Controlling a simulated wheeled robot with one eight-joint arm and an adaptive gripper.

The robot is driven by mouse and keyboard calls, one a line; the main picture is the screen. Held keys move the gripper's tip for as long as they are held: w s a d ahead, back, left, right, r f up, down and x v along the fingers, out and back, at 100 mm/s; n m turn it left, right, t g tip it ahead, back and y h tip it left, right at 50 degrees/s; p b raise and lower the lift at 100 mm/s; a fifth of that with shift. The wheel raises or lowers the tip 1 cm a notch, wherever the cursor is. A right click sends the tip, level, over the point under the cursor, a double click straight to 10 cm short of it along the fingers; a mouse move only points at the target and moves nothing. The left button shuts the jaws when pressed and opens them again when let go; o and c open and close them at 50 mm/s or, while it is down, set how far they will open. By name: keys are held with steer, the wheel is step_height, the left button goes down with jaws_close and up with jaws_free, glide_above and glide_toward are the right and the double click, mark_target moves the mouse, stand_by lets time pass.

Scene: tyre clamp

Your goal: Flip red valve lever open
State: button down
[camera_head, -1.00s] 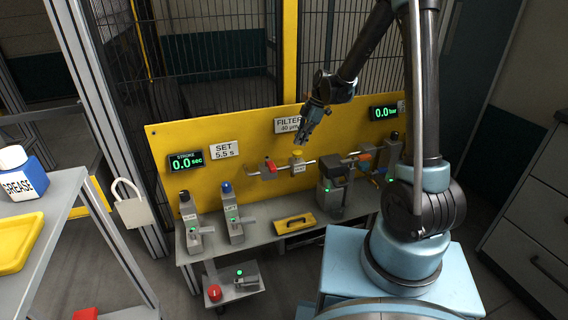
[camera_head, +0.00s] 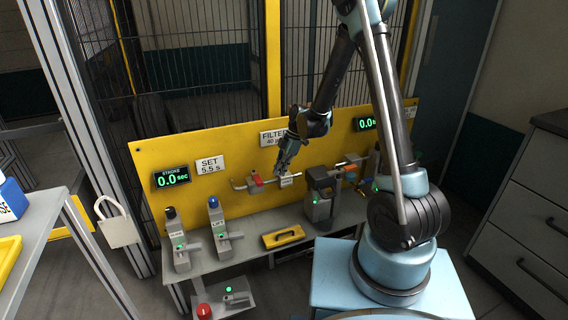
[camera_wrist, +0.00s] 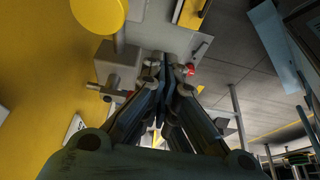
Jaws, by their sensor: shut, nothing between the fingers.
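A small red part (camera_head: 256,180), which looks like the red valve lever, sits on the pale pipe in front of the yellow panel (camera_head: 205,145). Its exact lever position is too small to tell. My gripper (camera_head: 282,171) is shut and empty, pointing down just right of the red part, apart from it in the picture. It is over the pipe and a white label, and covers the yellow-topped fitting there. In the wrist view my closed fingers (camera_wrist: 163,62) are in the middle, with a small red thing (camera_wrist: 190,69) just right of the tips. I cannot tell whether it is the lever.
A large yellow disc (camera_wrist: 98,12) is close by in the wrist view. A red button (camera_head: 203,309) is low in front.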

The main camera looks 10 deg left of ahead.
mark_target(257, 180)
steer(key=shift+s+a+f, duration=0.25)
steer(key=shift+s+a, duration=0.15)
steer(key=shift+a, duration=0.25)
steer(key=shift+s+a+f, duration=0.3)
steer(key=shift+s+a, duration=0.1)
steer(key=shift+a, duration=0.3)
steer(key=shift+s+a+f, duration=0.25)
steer(key=shift+s+a, duration=0.15)
steer(key=shift+a, duration=0.25)
